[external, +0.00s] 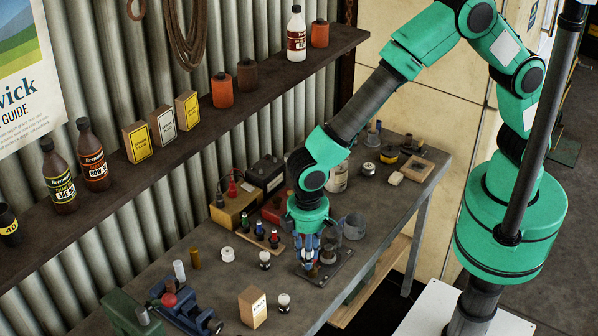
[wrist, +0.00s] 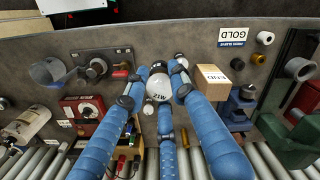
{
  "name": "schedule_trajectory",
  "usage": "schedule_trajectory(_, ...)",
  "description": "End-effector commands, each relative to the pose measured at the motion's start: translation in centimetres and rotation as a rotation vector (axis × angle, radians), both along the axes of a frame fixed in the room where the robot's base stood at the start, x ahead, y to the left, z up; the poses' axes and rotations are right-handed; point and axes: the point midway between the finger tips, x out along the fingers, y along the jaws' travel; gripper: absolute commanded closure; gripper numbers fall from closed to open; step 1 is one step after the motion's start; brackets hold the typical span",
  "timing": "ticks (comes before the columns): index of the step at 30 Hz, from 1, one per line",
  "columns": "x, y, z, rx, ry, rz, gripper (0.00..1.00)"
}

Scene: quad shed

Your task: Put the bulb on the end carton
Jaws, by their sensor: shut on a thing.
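My gripper (external: 309,262) is above the bench beside a dark metal plate. In the wrist view its blue fingers (wrist: 157,84) are closed around a white bulb (wrist: 158,87) marked 21W. In the external view the fingers mostly hide this bulb. A cardboard carton (external: 253,307) stands upright on the bench near the front left, apart from the gripper. It also shows right of the fingers in the wrist view (wrist: 211,86), with END on its label. Its top looks bare.
Other bulbs stand on the bench, one beside the carton (external: 284,302) and one left of the gripper (external: 265,259). A blue vise (external: 184,308) lies left of the carton. Three small boxes stand on the wall shelf (external: 224,120).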

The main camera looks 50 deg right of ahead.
Motion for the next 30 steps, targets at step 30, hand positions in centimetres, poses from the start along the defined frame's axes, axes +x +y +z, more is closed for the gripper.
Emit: schedule_trajectory(30,3.3,4.8,-0.9,0.001,-0.001,0.0,1.0)
